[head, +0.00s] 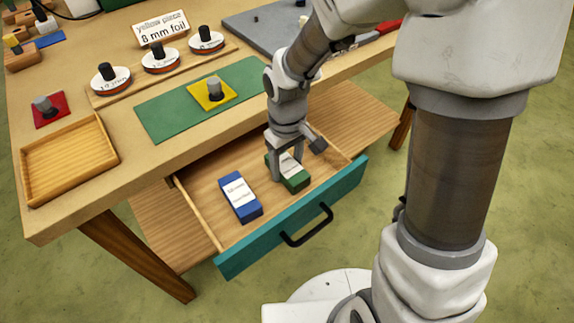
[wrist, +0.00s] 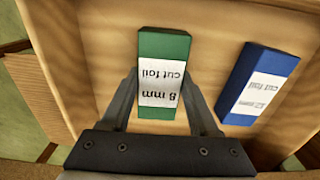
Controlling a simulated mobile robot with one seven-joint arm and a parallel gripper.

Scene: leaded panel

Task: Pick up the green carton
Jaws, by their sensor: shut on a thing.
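The green carton (head: 294,174) lies in the open drawer (head: 222,179), to the right of a blue carton. In the wrist view the green carton (wrist: 164,46) has a white label reading "8 mm cut foil" and sits between the two fingers. My gripper (head: 287,173) reaches down into the drawer and is shut on the green carton. In the wrist view my gripper (wrist: 164,92) has a finger on each side of it. The carton appears at or close to the drawer floor; I cannot tell if it is lifted.
The blue carton (head: 240,197), also labelled, lies left of the green one. The drawer's teal front (head: 292,222) with a black handle (head: 307,226) stands pulled out. On the table are a wooden tray (head: 67,158), a green mat (head: 163,118), a yellow piece (head: 213,95) and several foil reels.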

